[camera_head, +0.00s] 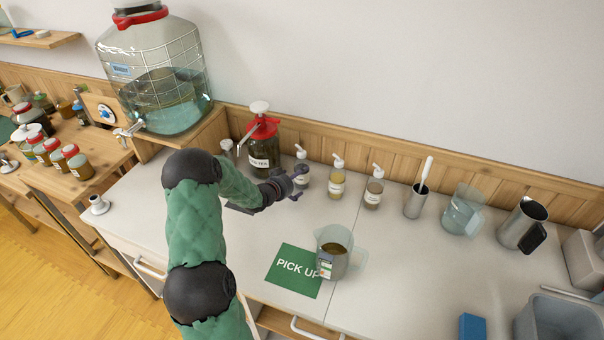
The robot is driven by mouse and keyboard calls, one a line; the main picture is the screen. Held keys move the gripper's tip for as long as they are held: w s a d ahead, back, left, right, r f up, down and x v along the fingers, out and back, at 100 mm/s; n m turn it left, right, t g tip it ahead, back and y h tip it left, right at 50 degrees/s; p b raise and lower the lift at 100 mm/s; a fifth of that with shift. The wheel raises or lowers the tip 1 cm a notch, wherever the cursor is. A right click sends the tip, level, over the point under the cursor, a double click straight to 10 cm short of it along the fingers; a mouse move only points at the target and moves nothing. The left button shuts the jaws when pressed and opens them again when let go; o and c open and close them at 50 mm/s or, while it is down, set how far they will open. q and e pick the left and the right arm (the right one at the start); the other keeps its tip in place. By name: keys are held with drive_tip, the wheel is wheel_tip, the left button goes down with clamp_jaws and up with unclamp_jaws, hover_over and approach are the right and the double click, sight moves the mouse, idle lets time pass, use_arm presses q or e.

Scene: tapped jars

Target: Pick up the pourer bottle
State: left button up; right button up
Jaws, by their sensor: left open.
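Three small bottles with white pourer tops stand in a row near the back wall: a dark one (303,181), a yellow one (337,183) and a brownish one (373,192). I cannot tell which of them the task means. My left gripper (301,184) is open, with its fingers pointing right at the dark bottle. It overlaps the lower part of that bottle in the picture, and I cannot tell whether it touches. The yellow and brownish bottles stand clear to the right. My right gripper is out of view.
A dark jar with a red pump lid (264,150) stands behind my left gripper. A large tapped jar (165,85) is at the left. A measuring jug (334,262) stands on the green PICK UP mat (285,279). Metal cup (415,203), clear jug (461,212) and steel pitcher (519,225) line the right.

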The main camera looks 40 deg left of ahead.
sight(300, 176)
use_arm(q)
drive_tip(key=shift+b+x, duration=0.6)
drive_tip(key=shift+x, duration=2.1)
drive_tip(key=shift+r, duration=0.1)
drive_tip(key=shift+r, duration=0.1)
drive_tip(key=c, duration=1.4)
